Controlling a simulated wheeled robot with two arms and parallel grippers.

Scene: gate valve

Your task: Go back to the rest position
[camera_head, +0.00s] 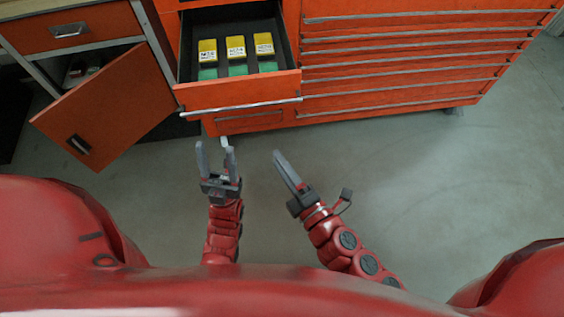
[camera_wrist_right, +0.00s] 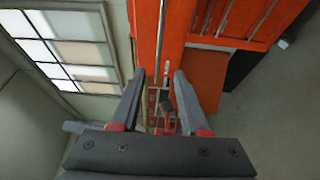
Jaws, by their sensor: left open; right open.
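My left gripper (camera_head: 214,150) is open and empty, with its fingers spread and pointing up the picture. It is in front of the open drawer's handle, over the grey floor. My right gripper (camera_head: 279,157) stands to its right, pointing up and to the left. In the head view its fingers overlap, seen edge-on. In the right wrist view my right gripper (camera_wrist_right: 159,78) shows two parted fingers with nothing clearly held between them. Part of the view between the fingers is cluttered and too small to make out.
An orange cabinet (camera_head: 400,70) stands ahead with an open drawer (camera_head: 232,97) holding several yellow-and-green boxes (camera_head: 237,50). At left, an orange door (camera_head: 105,108) hangs open. The floor (camera_head: 440,190) to the right is clear. Windows (camera_wrist_right: 75,52) show in the wrist view.

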